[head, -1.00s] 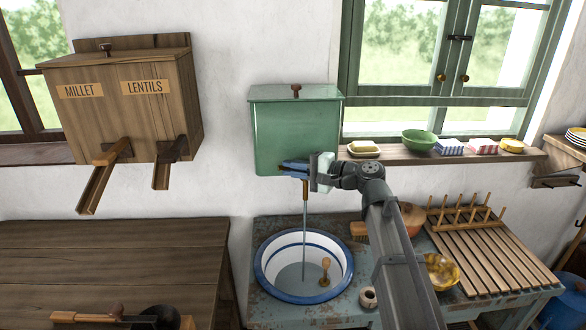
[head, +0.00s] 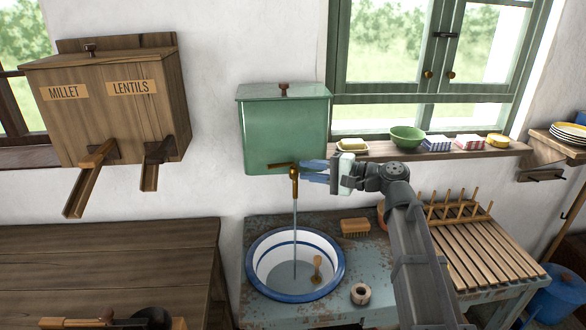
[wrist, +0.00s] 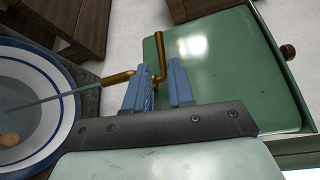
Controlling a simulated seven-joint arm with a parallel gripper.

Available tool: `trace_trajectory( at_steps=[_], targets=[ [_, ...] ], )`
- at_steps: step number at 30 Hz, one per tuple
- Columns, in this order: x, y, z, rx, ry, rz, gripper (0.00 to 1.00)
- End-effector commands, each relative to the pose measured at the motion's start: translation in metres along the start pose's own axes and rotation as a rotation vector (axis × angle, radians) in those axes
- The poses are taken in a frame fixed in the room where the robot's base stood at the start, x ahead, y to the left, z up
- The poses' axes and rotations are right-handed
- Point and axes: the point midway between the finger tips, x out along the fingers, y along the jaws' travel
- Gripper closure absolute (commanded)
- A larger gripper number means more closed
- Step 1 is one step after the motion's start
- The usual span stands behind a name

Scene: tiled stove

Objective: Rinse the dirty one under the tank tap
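The green tank (head: 285,130) hangs on the wall with a brass tap (head: 294,180) low on its front. Water (head: 295,232) runs from the tap into the white, blue-rimmed basin (head: 251,272). The tap's lever (head: 280,166) points left. In the wrist view the fingers (wrist: 158,80) stand apart beside the brass tap (wrist: 160,52). A bowl that showed yellowish and stained on the counter is now hidden behind my arm. An orange-brown rounded thing (head: 382,209) peeks out behind the arm.
A wooden brush (head: 355,227) and a small roll (head: 361,294) lie on the counter right of the basin. A wooden-handled thing (head: 317,266) is in the basin. A slatted drying rack (head: 490,250) stands right. A green bowl (head: 407,136) and dishes line the windowsill.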

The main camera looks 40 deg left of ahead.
Motion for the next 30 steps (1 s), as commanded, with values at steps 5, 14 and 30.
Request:
trace_trajectory(
  at_steps=[5,14,30],
  targets=[
    [-0.033,0.0,0.0,0.0,0.002,-0.002,0.77],
    [-0.057,0.0,0.0,0.0,0.0,-0.001,0.77],
    [-0.059,0.0,0.0,0.0,0.0,-0.001,0.77]
  ],
)
